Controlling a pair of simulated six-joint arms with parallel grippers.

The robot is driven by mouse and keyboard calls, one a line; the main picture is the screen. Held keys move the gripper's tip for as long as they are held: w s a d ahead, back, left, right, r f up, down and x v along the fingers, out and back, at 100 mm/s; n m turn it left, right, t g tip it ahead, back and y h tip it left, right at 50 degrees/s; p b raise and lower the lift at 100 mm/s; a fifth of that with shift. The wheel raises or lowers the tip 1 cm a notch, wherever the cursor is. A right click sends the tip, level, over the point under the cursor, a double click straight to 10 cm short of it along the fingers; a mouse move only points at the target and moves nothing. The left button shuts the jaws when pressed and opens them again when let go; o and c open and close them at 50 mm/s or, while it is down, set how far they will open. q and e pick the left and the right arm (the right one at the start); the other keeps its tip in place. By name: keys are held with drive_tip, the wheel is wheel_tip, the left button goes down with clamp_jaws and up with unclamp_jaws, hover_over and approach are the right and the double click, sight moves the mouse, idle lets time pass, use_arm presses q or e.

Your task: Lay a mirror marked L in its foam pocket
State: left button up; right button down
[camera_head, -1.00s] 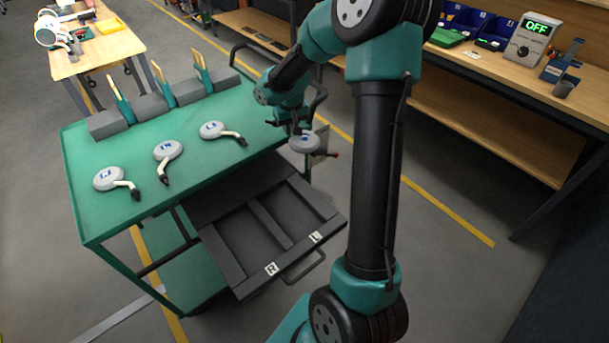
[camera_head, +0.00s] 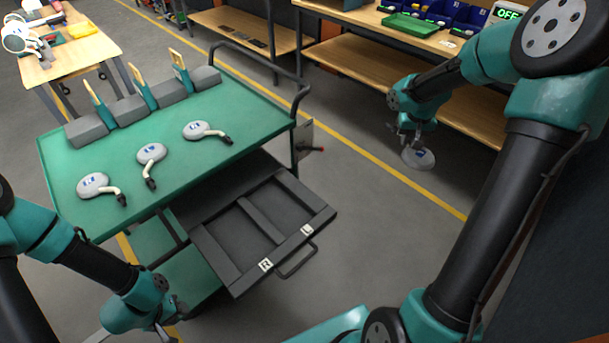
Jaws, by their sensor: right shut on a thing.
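My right gripper (camera_head: 409,142) is shut on a grey round mirror (camera_head: 420,160) with a blue mark, held in the air right of the cart. I cannot read its letter. Three similar mirrors with white stems and dark ends lie on the green cart top: a left one (camera_head: 92,184), a middle one (camera_head: 151,154) and a right one (camera_head: 196,130). Their marks are too small to read surely. The open dark drawer (camera_head: 222,259) has two empty-looking pockets, labelled R and L (camera_head: 306,229). My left gripper (camera_head: 163,331) is at the bottom edge, partly cut off; its jaws are unclear.
Grey blocks (camera_head: 95,128) with upright tools stand along the cart's back. A dark handle rail (camera_head: 270,66) rises at the cart's right end. Benches with a green tray (camera_head: 410,23) and blue bins stand behind. Floor between cart and right bench is clear.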

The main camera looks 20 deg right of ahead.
drive_tip(key=shift+s+d, duration=0.3)
drive_tip(key=shift+s, duration=0.1)
drive_tip(key=shift+a, duration=0.1)
drive_tip(key=w+a+f, duration=0.3)
drive_tip(key=w+a, duration=0.2)
drive_tip(key=a, duration=0.3)
drive_tip(key=w+a+f, duration=0.3)
drive_tip(key=w+a, duration=0.2)
drive_tip(key=a, duration=0.3)
hover_over(284, 202)
wheel_tip(284, 202, down, 7)
drive_tip(key=shift+s+a+r+g, duration=0.15)
drive_tip(key=shift+s+r+g, duration=0.05)
drive_tip(key=shift+s+g, duration=0.1)
drive_tip(key=shift+f, duration=0.15)
drive_tip(key=shift+f, duration=5.6)
